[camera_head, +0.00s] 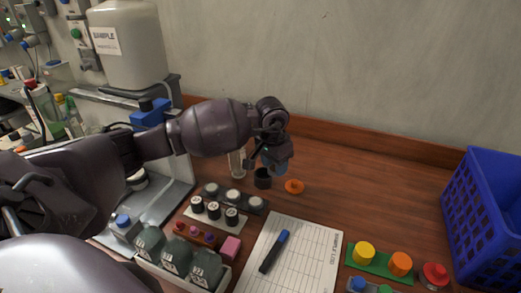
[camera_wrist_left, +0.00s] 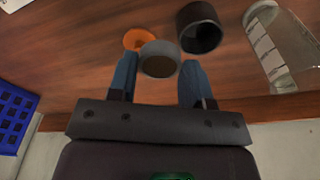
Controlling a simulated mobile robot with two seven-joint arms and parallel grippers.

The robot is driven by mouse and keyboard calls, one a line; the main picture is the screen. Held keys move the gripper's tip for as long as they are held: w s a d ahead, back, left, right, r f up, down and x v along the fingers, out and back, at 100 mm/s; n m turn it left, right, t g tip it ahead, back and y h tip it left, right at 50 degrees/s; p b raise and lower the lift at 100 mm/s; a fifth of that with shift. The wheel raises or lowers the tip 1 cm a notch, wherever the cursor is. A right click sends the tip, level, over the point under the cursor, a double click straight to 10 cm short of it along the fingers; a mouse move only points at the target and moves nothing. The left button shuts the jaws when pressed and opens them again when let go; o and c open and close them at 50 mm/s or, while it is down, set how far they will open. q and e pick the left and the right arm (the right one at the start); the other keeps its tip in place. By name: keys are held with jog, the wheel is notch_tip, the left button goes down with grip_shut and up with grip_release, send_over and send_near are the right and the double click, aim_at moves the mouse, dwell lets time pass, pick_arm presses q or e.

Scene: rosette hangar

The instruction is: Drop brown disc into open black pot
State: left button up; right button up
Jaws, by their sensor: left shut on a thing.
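My left gripper (camera_head: 275,166) hangs over the table beside the open black pot (camera_head: 263,182). In the left wrist view its two blue fingers are closed on a small round grey-rimmed piece with a brown face, the brown disc (camera_wrist_left: 159,66). In the head view the disc is hidden or too small to make out. The open black pot (camera_wrist_left: 201,30) stands upright in the wrist view, just beyond the disc and to its right, its dark mouth uncovered. The disc appears outside the pot. My right gripper is not in view.
An orange disc (camera_head: 294,187) lies right of the pot. A clear jar (camera_head: 237,164) stands close on its left. Several white-capped black pots (camera_head: 214,210) stand in front. A sheet with a marker (camera_head: 273,251) and a blue crate (camera_head: 484,215) are to the right.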

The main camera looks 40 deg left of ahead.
pick_arm(q)
jog(key=shift+m, duration=0.4)
jog(key=shift+w+a+f, duration=0.3)
jog(key=shift+a+f, duration=0.3)
jog(key=shift+a, duration=0.3)
jog(key=shift+w+a+f, duration=0.25)
jog(key=shift+a+f, duration=0.4)
jog(key=shift+a, duration=0.2)
jog(key=shift+w+a+f, duration=0.3)
jog(key=shift+a+f, duration=0.3)
jog(key=shift+a, duration=0.3)
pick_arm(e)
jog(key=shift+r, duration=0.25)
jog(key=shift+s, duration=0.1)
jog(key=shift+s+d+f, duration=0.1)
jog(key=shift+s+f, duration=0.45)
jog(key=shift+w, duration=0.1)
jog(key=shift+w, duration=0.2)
